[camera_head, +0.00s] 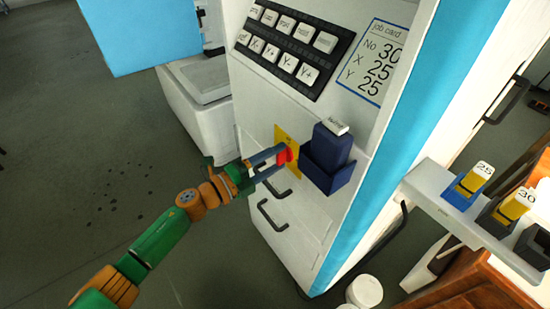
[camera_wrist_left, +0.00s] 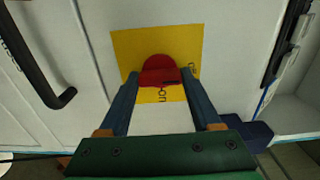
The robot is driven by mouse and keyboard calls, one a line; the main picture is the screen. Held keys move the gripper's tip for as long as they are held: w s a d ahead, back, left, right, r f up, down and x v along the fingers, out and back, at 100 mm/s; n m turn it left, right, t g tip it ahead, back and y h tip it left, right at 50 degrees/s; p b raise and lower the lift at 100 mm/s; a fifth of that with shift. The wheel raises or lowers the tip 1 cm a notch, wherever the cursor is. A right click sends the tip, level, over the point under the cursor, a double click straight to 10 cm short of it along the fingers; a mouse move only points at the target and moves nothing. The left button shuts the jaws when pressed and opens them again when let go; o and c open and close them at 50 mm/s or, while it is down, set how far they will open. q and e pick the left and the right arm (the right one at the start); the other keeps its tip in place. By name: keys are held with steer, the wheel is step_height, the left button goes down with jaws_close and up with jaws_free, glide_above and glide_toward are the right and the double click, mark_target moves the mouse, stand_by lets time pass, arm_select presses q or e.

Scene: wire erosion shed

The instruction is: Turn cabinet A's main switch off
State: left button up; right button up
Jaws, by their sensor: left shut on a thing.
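The main switch is a red handle (camera_head: 284,156) on a yellow plate (camera_head: 291,139) on the front of a white cabinet (camera_head: 250,115). In the left wrist view the red handle (camera_wrist_left: 158,68) sits in the middle of the yellow plate (camera_wrist_left: 128,48). The word "on" shows on the plate just below it; other lettering at the right is partly hidden. My left gripper (camera_head: 279,157) is shut on the red handle, with one finger on each side; its fingertips also show in the left wrist view (camera_wrist_left: 160,82). No letter naming the cabinet is readable. My right gripper is out of view.
A dark blue holder (camera_head: 322,172) with a block sticks out right of the switch. A black key panel (camera_head: 292,48) and a job card (camera_head: 371,63) are above. Black handles (camera_head: 270,215) are below. A shelf (camera_head: 432,190) with numbered blocks stands at the right.

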arm_select(q)
steer(key=o, duration=1.4)
steer(key=v, duration=0.7)
